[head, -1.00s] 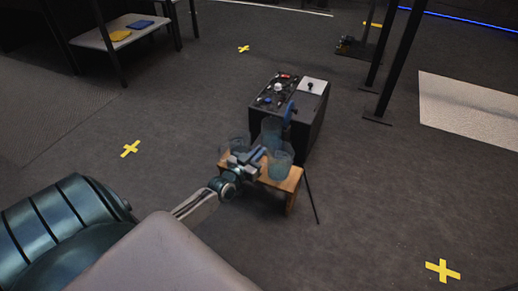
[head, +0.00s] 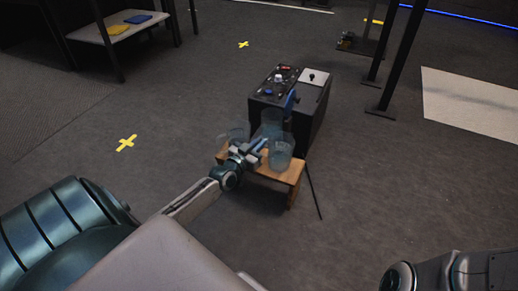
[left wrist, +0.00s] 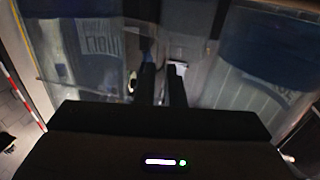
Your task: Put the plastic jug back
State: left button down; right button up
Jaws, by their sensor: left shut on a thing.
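Several clear bluish plastic vessels stand close together at a small wooden stand (head: 291,178): one at the left (head: 238,130), one at the back (head: 272,118) and one at the right front (head: 280,152). My left gripper (head: 252,149) is among them, just above the stand's front left, and is shut on a plastic jug. Its fingers hide part of the jug, and I cannot tell which vessel is the held one. In the left wrist view, the dark fingers (left wrist: 163,84) are close together, with clear printed walls on both sides.
A black box with buttons and knobs (head: 290,92) stands right behind the stand. A thin dark rod (head: 313,190) leans by the stand's right side. A shelf with cloths (head: 105,32) is at the far left.

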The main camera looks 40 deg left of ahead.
pick_arm(q)
jog(key=shift+f, duration=0.1)
jog(key=shift+f, duration=0.15)
jog(key=c, duration=1.5)
grip_release()
